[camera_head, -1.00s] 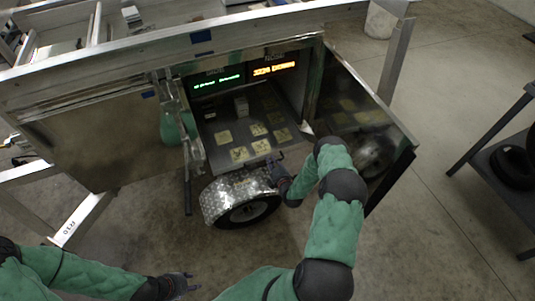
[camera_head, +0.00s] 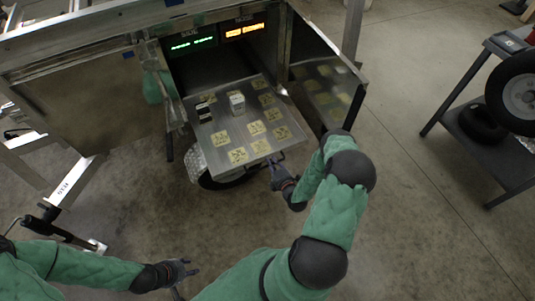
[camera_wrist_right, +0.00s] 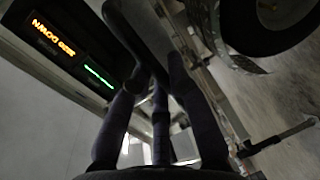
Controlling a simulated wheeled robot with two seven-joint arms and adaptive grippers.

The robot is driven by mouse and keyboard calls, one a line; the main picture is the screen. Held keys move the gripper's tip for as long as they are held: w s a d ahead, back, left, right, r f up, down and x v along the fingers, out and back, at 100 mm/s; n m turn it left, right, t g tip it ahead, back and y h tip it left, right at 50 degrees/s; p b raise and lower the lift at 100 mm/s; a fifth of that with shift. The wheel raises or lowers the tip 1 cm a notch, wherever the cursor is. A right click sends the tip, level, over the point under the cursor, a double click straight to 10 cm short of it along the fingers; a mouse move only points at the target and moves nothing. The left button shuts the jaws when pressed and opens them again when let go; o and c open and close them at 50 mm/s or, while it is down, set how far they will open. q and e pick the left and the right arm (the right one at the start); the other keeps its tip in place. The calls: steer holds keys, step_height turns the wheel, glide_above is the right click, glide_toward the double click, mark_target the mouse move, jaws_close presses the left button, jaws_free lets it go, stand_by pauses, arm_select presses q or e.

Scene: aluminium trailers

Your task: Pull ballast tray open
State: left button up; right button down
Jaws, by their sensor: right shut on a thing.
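The ballast tray (camera_head: 238,128) is a metal sheet with several yellow labels. In the head view it sticks out of the open trailer compartment, over the wheel. A small white block (camera_head: 237,103) and a dark block with a white part (camera_head: 204,112) stand on it. My right gripper (camera_head: 274,163) is shut at the tray's front edge, on its handle; the handle is mostly hidden by the fingers. In the right wrist view the dark fingers (camera_wrist_right: 160,120) reach to the tray's edge. My left gripper (camera_head: 190,268) is empty at the lower left, apart from the trailer, its fingers spread.
An open door (camera_head: 325,85) stands right of the compartment. Two displays, green (camera_head: 191,43) and orange (camera_head: 244,31), glow above the tray. A dark rack with tyres (camera_head: 483,125) stands at the right. The floor before the trailer is clear.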

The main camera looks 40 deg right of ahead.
steer(key=f+v, duration=0.1)
steer(key=v, duration=0.6)
steer(key=shift+s+f+p, duration=0.25)
steer(key=shift+f+p, duration=0.1)
steer(key=shift+a, duration=0.1)
steer(key=c, duration=1.4)
jaws_free()
steer(key=shift+c, duration=0.2)
steer(key=shift+s, duration=0.2)
steer(key=shift+r, duration=0.1)
steer(key=v, duration=1.2)
